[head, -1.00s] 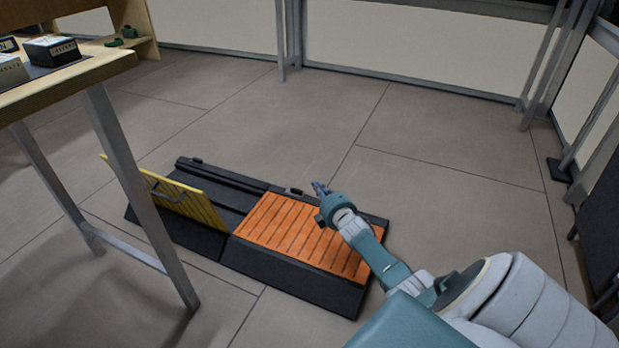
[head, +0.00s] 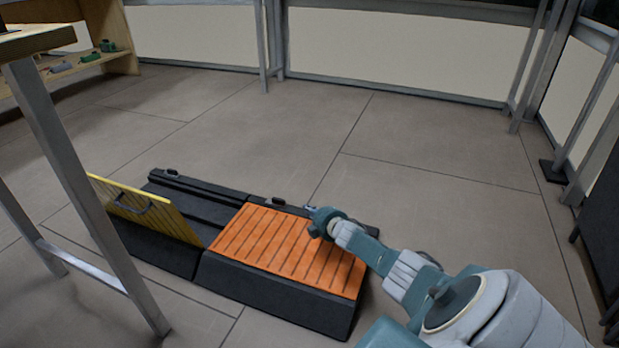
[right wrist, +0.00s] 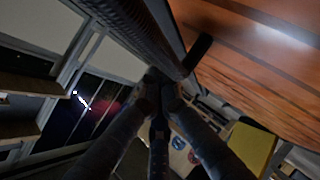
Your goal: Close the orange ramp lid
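The orange ramp lid (head: 285,248) lies flat, or nearly so, over the right half of a black ramp case (head: 280,298). It fills the upper right of the right wrist view (right wrist: 265,65) at close range. My right gripper (head: 310,211) is at the lid's far edge, low over the case. In the right wrist view its two dark fingers (right wrist: 160,82) converge at the tips with nothing visible between them, so it looks shut. Whether it touches the lid cannot be told. My left gripper is not in view.
A yellow lid (head: 150,211) with a dark handle stands tilted up on the case's left half. A table leg (head: 85,190) rises at the left, near the yellow lid. Open floor (head: 430,215) lies behind and right of the case. Metal posts (head: 590,105) stand at the right.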

